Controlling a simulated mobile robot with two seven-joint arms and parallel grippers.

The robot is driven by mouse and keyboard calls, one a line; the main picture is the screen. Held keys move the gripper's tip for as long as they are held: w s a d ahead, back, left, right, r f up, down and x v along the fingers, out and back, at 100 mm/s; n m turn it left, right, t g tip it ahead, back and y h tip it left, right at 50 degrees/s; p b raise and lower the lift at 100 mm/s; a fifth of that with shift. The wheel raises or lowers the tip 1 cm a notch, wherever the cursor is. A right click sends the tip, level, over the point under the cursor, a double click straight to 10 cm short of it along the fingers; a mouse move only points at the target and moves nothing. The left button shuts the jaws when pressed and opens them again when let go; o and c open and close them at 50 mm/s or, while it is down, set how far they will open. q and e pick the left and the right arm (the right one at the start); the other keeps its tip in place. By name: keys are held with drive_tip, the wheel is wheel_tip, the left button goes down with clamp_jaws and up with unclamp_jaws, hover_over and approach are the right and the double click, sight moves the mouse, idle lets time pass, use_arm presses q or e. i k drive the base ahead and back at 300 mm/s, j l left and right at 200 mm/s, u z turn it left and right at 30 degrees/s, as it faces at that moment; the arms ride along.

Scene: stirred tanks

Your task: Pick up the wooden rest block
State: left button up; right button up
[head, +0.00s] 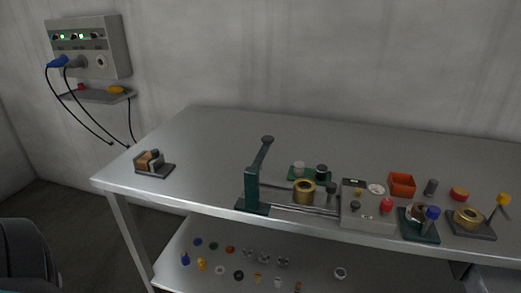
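A small wood-brown block (143,161) sits in a dark grey holder (155,172) near the left end of the metal table. It looks like the wooden rest block. Dark upright parts of the holder stand beside it and hide some of it. Neither of my grippers shows in the head view.
The steel table (220,140) is bare around the holder and at the back. Along its front right stand a dark green press-like stand (252,190), a grey box (367,213), an orange bin (402,185) and brass parts. A lower shelf (215,285) holds several small parts.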

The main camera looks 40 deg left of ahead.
sight(142, 164)
drive_tip(key=u, duration=2)
drive_tip(key=i+j+z, duration=0.1)
drive_tip(key=j, duration=0.25)
drive_tip(key=i+j+z, duration=0.15)
drive_tip(key=i+j, duration=0.15)
drive_tip(key=i+j+z, duration=0.1)
drive_tip(key=j, duration=0.3)
drive_tip(key=i+j+z, duration=0.1)
drive_tip(key=i+j, duration=0.15)
drive_tip(key=j, duration=0.15)
